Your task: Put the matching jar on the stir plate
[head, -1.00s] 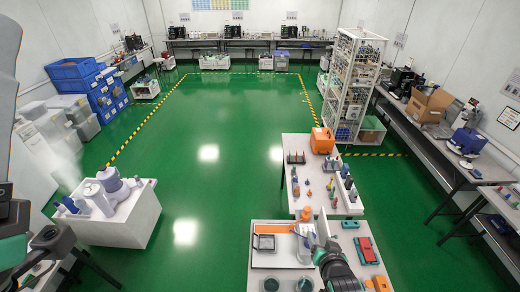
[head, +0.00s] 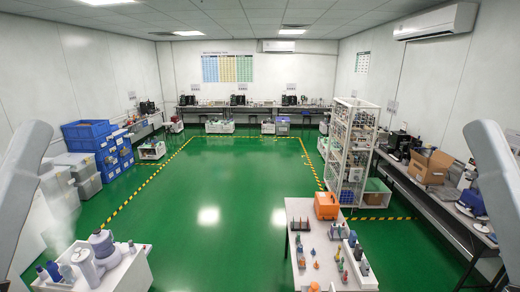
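Neither gripper shows in the head view; only pale links of my two arms stand at the left and right edges. No stir plate can be made out. A large lavender-grey bottle (head: 103,243) stands on a white cart (head: 130,273) at the lower left, with several smaller bottles beside it. Small bottles (head: 353,239) stand on the white table (head: 310,215) at the lower right. Which jar is the matching one, I cannot tell.
An orange case (head: 326,205) sits at the table's far end. A tall white wire rack (head: 351,145) stands behind it. Blue crates (head: 88,137) are stacked at the left wall. The green floor (head: 225,180) in the middle is clear.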

